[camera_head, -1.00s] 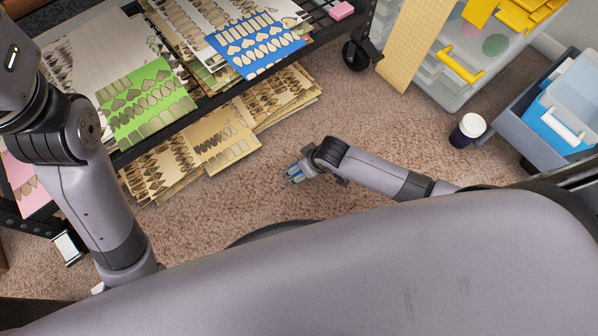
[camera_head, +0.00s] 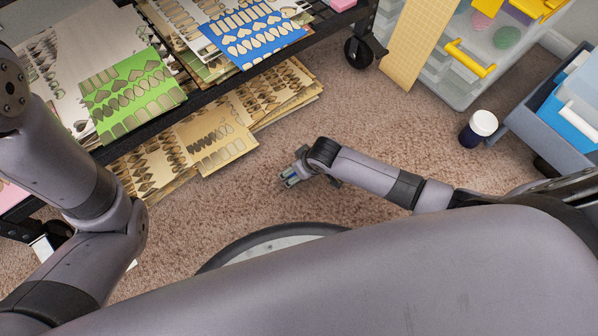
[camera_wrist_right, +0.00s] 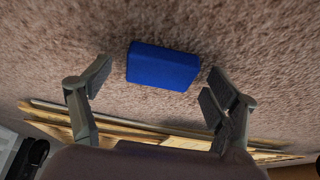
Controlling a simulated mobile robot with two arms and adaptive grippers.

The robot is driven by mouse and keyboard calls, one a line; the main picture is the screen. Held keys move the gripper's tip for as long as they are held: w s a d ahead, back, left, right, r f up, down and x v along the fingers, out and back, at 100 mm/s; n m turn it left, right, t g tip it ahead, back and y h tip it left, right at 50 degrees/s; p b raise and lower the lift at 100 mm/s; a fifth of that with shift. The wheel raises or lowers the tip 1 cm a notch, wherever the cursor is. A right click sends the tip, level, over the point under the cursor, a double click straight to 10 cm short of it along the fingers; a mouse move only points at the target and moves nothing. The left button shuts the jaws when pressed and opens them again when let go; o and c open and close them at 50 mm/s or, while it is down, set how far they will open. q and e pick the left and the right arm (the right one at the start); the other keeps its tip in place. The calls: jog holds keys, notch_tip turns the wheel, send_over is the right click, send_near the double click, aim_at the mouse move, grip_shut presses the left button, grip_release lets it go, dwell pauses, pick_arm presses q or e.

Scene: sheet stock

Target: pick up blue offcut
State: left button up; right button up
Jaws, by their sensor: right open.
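The blue offcut (camera_wrist_right: 162,66) is a small solid blue block lying on the carpet in the right wrist view. My right gripper (camera_wrist_right: 157,84) is open, with one finger on each side of the block and carpet showing between each finger and it. The block sits a little beyond the fingertips and is not held. In the head view my right gripper (camera_head: 290,177) is low over the carpet; I cannot make out the block clearly there. My left arm shows at the left, but its gripper is out of view.
A black rack holds cut sheets, including a green one (camera_head: 133,95) and a blue one (camera_head: 252,38). Tan sheets (camera_head: 215,143) lie on its lower level. A dark jar with a white lid (camera_head: 479,129) and a drawer unit (camera_head: 452,82) stand right. Carpet around the gripper is clear.

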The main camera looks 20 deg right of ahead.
jog(key=c, duration=1.2)
